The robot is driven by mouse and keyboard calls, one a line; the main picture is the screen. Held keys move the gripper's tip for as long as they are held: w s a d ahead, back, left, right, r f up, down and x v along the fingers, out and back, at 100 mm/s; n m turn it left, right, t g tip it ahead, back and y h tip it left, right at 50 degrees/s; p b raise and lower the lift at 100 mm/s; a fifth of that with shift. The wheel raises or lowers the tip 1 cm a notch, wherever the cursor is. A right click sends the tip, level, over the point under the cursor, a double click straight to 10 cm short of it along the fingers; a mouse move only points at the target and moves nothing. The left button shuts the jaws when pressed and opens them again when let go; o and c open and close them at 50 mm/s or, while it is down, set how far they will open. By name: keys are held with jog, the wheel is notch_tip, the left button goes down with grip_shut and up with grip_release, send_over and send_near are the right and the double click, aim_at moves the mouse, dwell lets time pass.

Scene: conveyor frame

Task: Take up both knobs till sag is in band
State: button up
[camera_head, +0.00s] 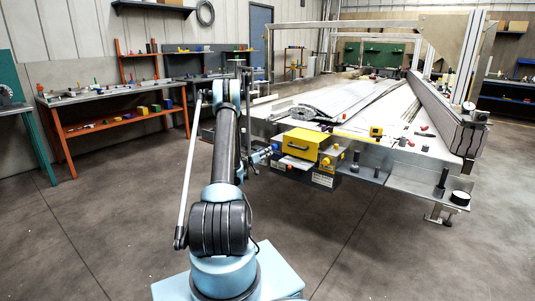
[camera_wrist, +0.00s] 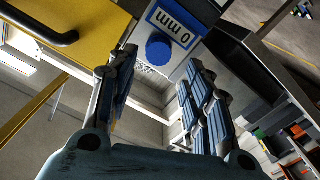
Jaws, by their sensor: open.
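A round blue knob (camera_wrist: 159,50) sits on a light plate beside a blue-framed label (camera_wrist: 174,24) reading "0 mm". My gripper (camera_wrist: 163,62) is open, with one finger on each side of the knob's near edge. I cannot tell whether either finger touches it. In the head view my gripper (camera_head: 262,155) is at the left end of a box with a yellow cover (camera_head: 304,144), on the conveyor's near end. The second knob cannot be made out for certain. No sag reading is legible.
The yellow cover's black handle (camera_wrist: 55,36) is close to the left finger. A metal shelf (camera_head: 412,188) with black posts and a white disc (camera_head: 460,197) juts out at right. Orange benches (camera_head: 110,110) stand at left. The floor in front is clear.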

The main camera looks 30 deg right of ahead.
aim_at(273, 147)
jog(key=x, duration=0.8)
jog(key=shift+d, duration=0.25)
jog(key=shift+a, duration=0.1)
jog(key=c, duration=0.9)
jog(key=m, duration=0.4)
jog(key=shift+c, duration=0.2)
jog(key=m, duration=1.6)
jog(key=shift+m, duration=0.3)
jog(key=o, duration=0.9)
jog(key=shift+r, duration=0.1)
